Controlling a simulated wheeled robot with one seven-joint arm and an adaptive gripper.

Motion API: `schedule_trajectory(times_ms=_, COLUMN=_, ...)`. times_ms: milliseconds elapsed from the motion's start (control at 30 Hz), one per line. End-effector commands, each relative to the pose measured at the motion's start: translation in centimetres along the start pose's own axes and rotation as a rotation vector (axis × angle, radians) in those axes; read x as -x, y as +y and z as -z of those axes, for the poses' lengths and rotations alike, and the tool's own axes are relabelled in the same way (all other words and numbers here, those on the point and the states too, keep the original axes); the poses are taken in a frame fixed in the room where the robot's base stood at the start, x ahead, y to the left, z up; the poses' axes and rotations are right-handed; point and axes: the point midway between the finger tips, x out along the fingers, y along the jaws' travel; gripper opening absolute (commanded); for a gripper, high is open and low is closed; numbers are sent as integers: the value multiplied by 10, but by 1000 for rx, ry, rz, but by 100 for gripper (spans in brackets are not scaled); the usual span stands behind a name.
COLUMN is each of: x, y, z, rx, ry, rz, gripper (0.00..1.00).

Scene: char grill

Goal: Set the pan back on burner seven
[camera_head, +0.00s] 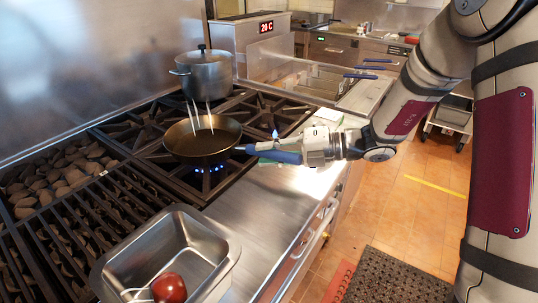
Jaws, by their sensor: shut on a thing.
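A dark frying pan (201,145) with a blue handle sits over the front part of the black stove grates, with small blue flames (208,169) showing just below its near edge. My gripper (278,149) is shut on the blue handle at the pan's right side. Metal tongs (201,117) stand up from the pan. I cannot tell whether the pan's base touches the grate. No burner number is readable, so I cannot tell which burner is seven.
A lidded steel pot (204,73) stands on the grate behind the pan. A char grill (60,200) is at left. A steel tray (205,235) with a red round item (169,288) is in front. Fryers (305,80) stand behind right.

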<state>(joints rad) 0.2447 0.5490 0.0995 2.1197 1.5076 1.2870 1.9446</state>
Motion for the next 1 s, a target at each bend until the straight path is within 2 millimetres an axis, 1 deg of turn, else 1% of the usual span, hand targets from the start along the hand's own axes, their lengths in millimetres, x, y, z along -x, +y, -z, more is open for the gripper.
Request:
schedule_trajectory(times_ms=100, x=-2, y=-6, z=0, rx=3, ry=0, rz=-5, gripper=0)
schedule_trajectory(times_ms=300, x=-2, y=-5, z=0, rx=4, ry=-1, rz=-5, gripper=0)
schedule_trajectory(times_ms=467, x=-2, y=-8, z=1, rx=3, ry=-1, rz=-5, gripper=0)
schedule_trajectory(times_ms=500, x=-2, y=-10, z=1, rx=1, ry=-1, rz=-1, gripper=22)
schedule_trajectory(times_ms=567, x=-2, y=-10, z=1, rx=1, ry=-1, rz=-1, gripper=36)
schedule_trajectory(times_ms=600, x=-2, y=-10, z=1, rx=1, ry=-1, rz=-1, gripper=40)
schedule_trajectory(times_ms=933, x=-2, y=-8, z=1, rx=2, ry=-1, rz=-1, gripper=40)
schedule_trajectory(times_ms=1000, x=2, y=-6, z=0, rx=2, ry=-2, rz=-1, gripper=40)
